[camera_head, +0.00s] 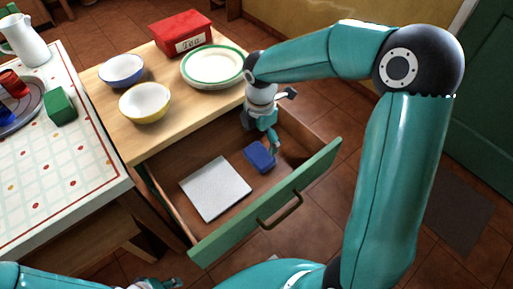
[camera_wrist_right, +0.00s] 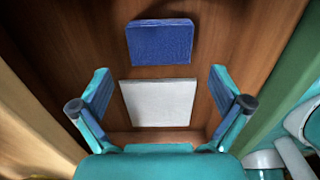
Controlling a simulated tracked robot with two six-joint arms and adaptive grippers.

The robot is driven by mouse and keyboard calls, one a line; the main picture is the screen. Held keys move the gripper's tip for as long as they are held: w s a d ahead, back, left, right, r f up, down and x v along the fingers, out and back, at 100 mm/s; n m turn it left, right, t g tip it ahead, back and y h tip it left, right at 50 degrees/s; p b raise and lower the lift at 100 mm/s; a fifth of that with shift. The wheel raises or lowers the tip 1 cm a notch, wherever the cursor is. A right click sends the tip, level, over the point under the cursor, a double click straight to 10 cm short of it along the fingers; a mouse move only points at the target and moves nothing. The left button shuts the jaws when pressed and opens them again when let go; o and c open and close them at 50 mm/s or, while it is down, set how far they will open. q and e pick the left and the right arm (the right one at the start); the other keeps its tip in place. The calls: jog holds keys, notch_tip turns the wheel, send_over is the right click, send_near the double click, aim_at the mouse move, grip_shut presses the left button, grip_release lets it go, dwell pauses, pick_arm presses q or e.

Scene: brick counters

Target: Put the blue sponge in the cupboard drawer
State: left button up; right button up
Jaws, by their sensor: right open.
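The blue sponge (camera_head: 260,156) lies in the pulled-out cupboard drawer (camera_head: 315,164), on its wooden floor, to the right of a flat white item. The sponge also shows in the right wrist view (camera_wrist_right: 160,42), beyond the spread fingers and free of them. My right gripper (camera_head: 281,121) is open and empty above the drawer's back right part, close to the sponge. In the wrist view its two fingers (camera_wrist_right: 160,72) stand wide apart. My left gripper (camera_head: 165,284) shows only partly at the bottom edge; its jaws are unclear.
The flat white item (camera_head: 215,188) lies in the drawer. The cupboard top (camera_head: 180,105) holds a blue bowl (camera_head: 121,70), a yellow bowl (camera_head: 145,102), green-rimmed plates (camera_head: 213,66) and a red tea box (camera_head: 182,33). A tiled counter (camera_head: 60,165) stands at left.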

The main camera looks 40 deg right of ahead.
aim_at(260, 154)
notch_tip(260, 154, up, 4)
jog(key=shift+f, duration=0.15)
dwell(0.3)
